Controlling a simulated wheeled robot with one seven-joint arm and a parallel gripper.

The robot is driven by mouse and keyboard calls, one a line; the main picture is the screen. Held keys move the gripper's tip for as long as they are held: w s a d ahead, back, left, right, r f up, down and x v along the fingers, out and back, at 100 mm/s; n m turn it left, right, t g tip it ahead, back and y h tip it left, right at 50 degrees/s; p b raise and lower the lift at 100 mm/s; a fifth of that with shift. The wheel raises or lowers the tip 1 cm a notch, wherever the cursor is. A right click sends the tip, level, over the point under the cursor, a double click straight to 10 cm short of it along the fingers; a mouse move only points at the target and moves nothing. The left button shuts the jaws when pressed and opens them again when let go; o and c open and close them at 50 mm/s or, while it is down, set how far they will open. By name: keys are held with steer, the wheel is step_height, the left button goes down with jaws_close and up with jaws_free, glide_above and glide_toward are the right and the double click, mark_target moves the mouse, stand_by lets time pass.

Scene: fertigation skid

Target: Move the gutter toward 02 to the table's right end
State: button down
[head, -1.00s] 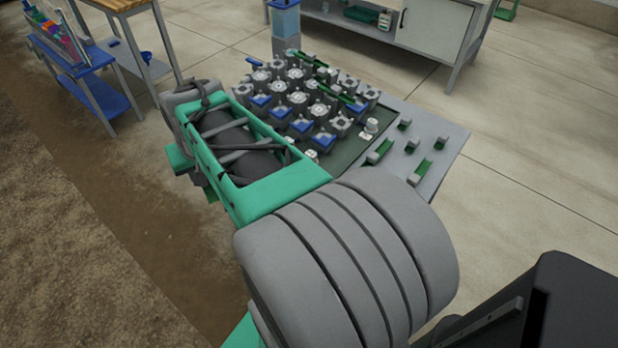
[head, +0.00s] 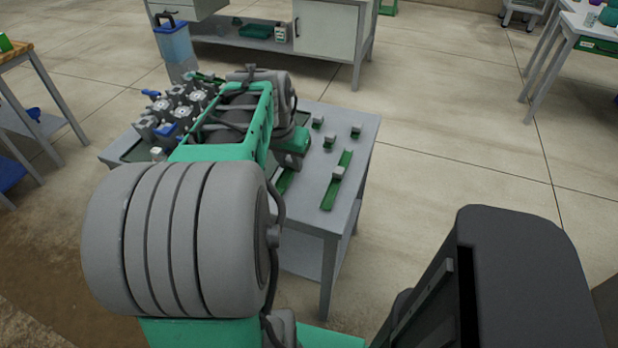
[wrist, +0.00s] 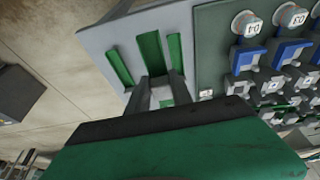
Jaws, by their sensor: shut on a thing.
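I cannot tell which gutter is the one toward 02.
Numbered white caps (wrist: 250,25) and blue-and-grey units fill the dark panel. A cabinet (head: 328,25) stands behind.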

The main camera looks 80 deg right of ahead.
steer(key=s+d+f, duration=0.1)
steer(key=f, duration=0.1)
steer(key=s+d+f, duration=0.1)
steer(key=d+f, duration=0.1)
steer(key=s+d+f, duration=0.1)
steer(key=d+f, duration=0.1)
steer(key=shift+s+f, duration=0.2)
steer(key=shift+f, duration=0.05)
steer(key=shift+a+b+x, duration=0.2)
steer(key=shift+x, duration=0.65)
steer(key=shift+a+b+x, duration=0.15)
steer(key=shift+b+x, duration=0.05)
steer(key=shift+x, duration=0.65)
steer(key=c, duration=1.1)
jaws_free()
steer(key=shift+f, duration=0.1)
